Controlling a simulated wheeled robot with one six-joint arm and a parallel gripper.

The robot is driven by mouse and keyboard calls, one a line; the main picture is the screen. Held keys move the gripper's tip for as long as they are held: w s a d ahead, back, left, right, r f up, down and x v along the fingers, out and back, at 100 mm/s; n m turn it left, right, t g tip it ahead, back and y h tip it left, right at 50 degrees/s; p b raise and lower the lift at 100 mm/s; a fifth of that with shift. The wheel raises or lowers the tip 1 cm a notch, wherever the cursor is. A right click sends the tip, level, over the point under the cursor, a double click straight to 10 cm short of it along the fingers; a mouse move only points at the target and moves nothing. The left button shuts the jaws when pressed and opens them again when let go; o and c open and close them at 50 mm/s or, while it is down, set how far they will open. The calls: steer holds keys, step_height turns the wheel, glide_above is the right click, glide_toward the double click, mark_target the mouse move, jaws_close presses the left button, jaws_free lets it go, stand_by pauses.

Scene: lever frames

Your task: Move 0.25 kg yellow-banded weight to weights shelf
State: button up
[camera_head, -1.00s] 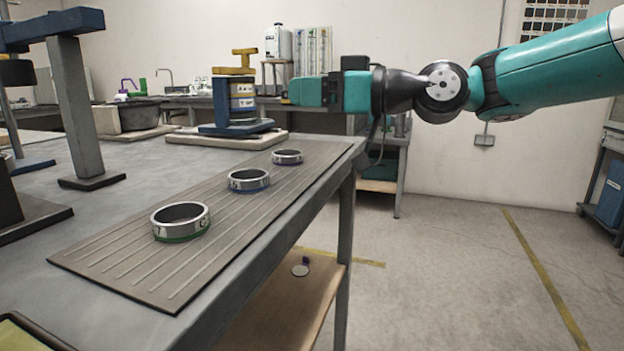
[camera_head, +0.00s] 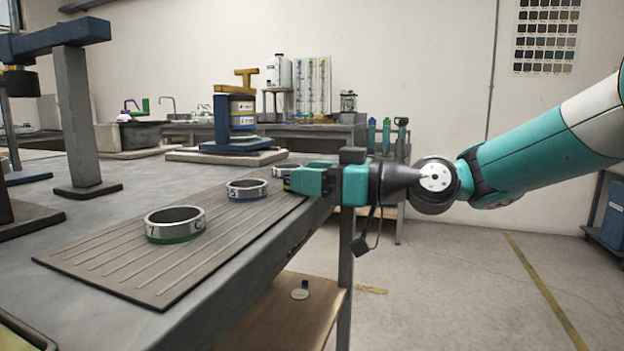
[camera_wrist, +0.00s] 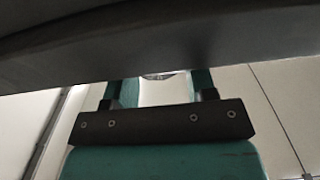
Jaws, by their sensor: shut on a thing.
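My gripper (camera_head: 288,180) is at the right edge of the bench, beside the far end of the ridged mat. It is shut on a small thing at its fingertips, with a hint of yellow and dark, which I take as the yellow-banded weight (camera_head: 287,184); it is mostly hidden. In the wrist view a small pale edge (camera_wrist: 158,76) shows between the teal fingers, under a broad dark surface. A wooden lower shelf (camera_head: 270,318) under the bench holds a small pale disc with a purple part (camera_head: 301,289). I cannot tell for certain whether this is the weights shelf.
Metal rings with a green band (camera_head: 175,224) and a blue band (camera_head: 247,190) stand on the ridged mat (camera_head: 130,270). A third ring (camera_head: 284,171) is partly behind my gripper. A blue and yellow press (camera_head: 237,120) stands behind.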

steer(key=shift+f, duration=0.1)
steer(key=o, duration=1.1)
steer(key=shift+c, duration=0.2)
steer(key=v, duration=1.2)
